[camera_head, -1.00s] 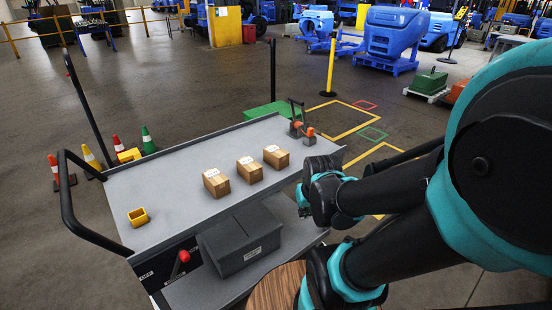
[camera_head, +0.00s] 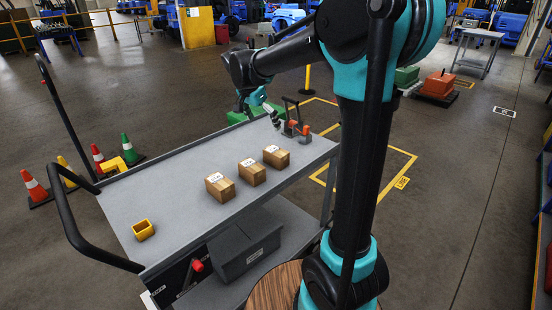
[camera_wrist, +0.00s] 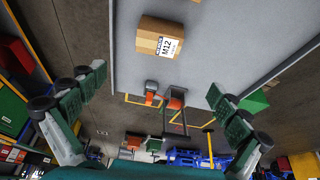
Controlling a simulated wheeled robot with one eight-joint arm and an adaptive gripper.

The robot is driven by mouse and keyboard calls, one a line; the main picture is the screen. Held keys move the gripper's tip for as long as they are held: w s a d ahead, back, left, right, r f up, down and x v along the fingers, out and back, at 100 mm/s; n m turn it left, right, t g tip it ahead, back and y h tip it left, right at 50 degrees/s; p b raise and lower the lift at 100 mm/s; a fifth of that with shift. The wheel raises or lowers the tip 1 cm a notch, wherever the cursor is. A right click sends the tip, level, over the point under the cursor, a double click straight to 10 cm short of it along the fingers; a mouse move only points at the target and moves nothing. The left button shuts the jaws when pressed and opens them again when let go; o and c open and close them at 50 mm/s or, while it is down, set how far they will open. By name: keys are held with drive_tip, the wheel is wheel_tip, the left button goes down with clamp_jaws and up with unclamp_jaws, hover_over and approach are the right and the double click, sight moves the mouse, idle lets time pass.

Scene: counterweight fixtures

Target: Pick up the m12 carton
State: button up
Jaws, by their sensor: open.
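The M12 carton (camera_wrist: 160,38) is a brown box with a white label, lying on the grey cart top at the top of the wrist view. In the head view three similar cartons stand in a row; their labels are too small to read. The right one (camera_head: 276,156), nearest the orange clamp, appears to be the M12 carton. My gripper (camera_wrist: 155,92) is open and empty, its fingers wide apart and clear of the carton. In the head view my gripper (camera_head: 258,108) is above the cart's far edge, behind the cartons.
An orange clamp with a dark handle (camera_head: 295,127) stands on the cart beside the right carton. The middle carton (camera_head: 252,172) and left carton (camera_head: 220,187) are close by. The cart's left surface (camera_head: 165,185) is clear.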

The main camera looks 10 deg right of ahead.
sight(276, 151)
drive_tip(key=x, duration=1.6)
drive_tip(key=shift+s+d+f, duration=0.15)
drive_tip(key=shift+f, duration=0.15)
drive_tip(key=c, duration=1.5)
drive_tip(key=shift+r, duration=0.1)
drive_tip(key=shift+c, duration=0.2)
